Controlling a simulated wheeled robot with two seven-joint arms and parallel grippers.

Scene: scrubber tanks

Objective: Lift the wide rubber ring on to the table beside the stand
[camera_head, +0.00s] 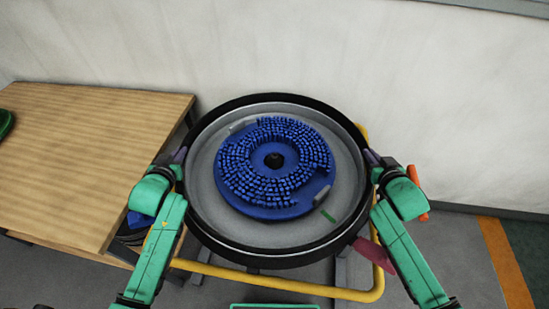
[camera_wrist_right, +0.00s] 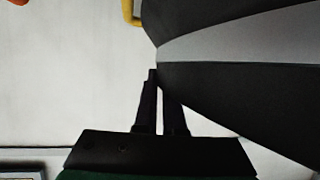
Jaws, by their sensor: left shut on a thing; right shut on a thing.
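The wide rubber ring (camera_head: 207,241) is a large black hoop around a round grey pan (camera_head: 206,180), in the middle of the head view. A blue bristled disc (camera_head: 275,211) lies in the pan. My left gripper (camera_head: 180,156) is shut on the ring's left side, and my right gripper (camera_head: 372,158) is shut on its right side. In the right wrist view the two dark fingers (camera_wrist_right: 158,78) meet the ring's dark wall (camera_wrist_right: 225,95). The yellow tube stand (camera_head: 330,292) shows below and right of the ring. I cannot tell whether the ring touches the stand.
The wooden table (camera_head: 90,150) stands to the left, its top mostly bare. A green object (camera_head: 5,122) lies at its far left edge. A blue item (camera_head: 139,220) and dark things sit below the table's right edge. A pale wall (camera_head: 330,45) is behind.

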